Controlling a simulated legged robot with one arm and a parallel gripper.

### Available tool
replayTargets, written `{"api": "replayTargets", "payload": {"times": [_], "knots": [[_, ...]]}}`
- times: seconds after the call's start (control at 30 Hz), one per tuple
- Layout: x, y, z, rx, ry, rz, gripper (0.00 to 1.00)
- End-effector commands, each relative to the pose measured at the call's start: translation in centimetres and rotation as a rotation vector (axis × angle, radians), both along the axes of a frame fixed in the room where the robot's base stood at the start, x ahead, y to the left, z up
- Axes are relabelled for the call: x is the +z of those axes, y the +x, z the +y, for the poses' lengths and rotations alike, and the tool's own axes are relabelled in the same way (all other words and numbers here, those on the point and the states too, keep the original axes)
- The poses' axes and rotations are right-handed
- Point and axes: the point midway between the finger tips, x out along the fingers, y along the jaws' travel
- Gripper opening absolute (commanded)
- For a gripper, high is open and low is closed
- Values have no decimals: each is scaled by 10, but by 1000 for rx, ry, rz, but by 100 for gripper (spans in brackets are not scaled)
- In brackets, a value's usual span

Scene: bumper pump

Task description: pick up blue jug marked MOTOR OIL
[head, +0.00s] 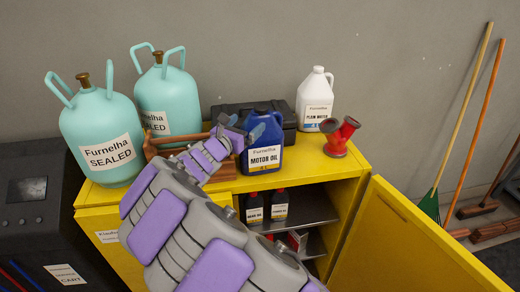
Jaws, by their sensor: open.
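The blue jug marked MOTOR OIL (265,158) stands upright on top of the yellow cabinet (315,165), its label facing me. My gripper (243,126) is open at the jug's upper left, with its fingers close to the handle and top. One finger overlaps the jug in the picture. I cannot tell whether it touches the jug. The gripper hides part of the jug's upper left side.
Two teal tanks (105,135) and a wooden crate (160,142) stand left of the jug. A black case (285,112) is behind it. A white jug (316,92) and red object (341,137) stand right. The cabinet door (405,245) hangs open.

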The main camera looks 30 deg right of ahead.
Motion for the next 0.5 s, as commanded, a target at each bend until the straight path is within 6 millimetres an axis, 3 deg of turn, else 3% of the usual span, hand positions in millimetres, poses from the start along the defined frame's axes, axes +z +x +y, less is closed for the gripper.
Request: {"api": "replayTargets", "payload": {"times": [0.17, 0.5], "knots": [[0, 5, -11, -1, 3, -1, 96], [2, 27, -51, -4, 5, 2, 96]]}}
